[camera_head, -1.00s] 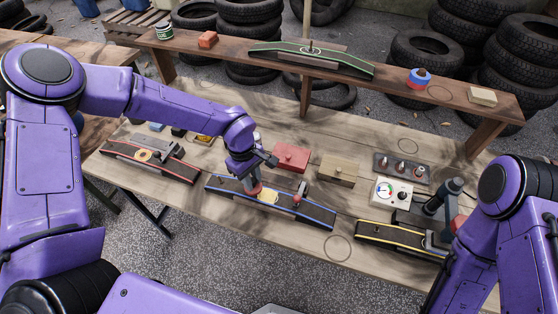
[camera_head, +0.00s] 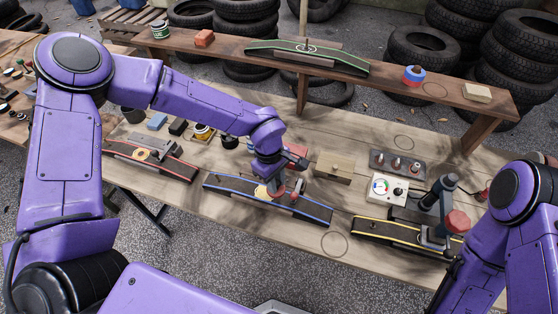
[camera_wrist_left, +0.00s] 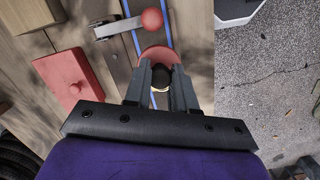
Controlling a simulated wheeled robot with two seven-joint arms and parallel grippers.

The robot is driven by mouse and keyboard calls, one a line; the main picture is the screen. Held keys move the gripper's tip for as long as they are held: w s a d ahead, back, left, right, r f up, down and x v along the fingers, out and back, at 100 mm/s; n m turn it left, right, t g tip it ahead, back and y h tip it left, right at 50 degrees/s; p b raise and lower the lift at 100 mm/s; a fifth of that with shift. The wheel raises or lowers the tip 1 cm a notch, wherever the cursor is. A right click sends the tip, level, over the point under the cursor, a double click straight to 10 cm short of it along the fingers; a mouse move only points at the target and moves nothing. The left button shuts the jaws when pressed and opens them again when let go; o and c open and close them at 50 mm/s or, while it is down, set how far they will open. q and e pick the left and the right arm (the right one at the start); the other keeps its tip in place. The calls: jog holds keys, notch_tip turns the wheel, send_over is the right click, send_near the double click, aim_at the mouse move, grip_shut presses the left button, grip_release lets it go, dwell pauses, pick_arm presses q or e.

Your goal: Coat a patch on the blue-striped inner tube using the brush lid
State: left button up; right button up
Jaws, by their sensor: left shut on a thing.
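The blue-striped inner tube (camera_head: 310,207) lies on the bench in the middle of the head view, with a pale yellow patch (camera_head: 263,192) on its left part. My left gripper (camera_head: 277,184) is above the tube, at the right side of the patch, beside a lever with a red ball knob (camera_head: 299,185). It is shut on the brush lid, whose red disc (camera_wrist_left: 160,54) and dark top (camera_wrist_left: 160,77) show between the fingers in the left wrist view. The brush tip is hidden, so I cannot tell whether it touches the tube. My right gripper is out of view.
A red box (camera_head: 296,152) and a tan box (camera_head: 334,167) stand behind the tube. The red-striped tube (camera_head: 160,163) lies left, the yellow-striped tube (camera_head: 385,231) right. A gauge box (camera_head: 388,188) is at right. A raised shelf (camera_head: 400,84) runs along the back.

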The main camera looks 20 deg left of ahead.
pick_arm(q)
notch_tip(320, 180, up, 3)
jog(key=shift+s+a+f+p, duration=0.1)
jog(key=shift+a+p, duration=0.05)
jog(key=shift+p, duration=1)
jog(key=shift+r+p, duration=1.45)
jog(key=shift+r, duration=0.35)
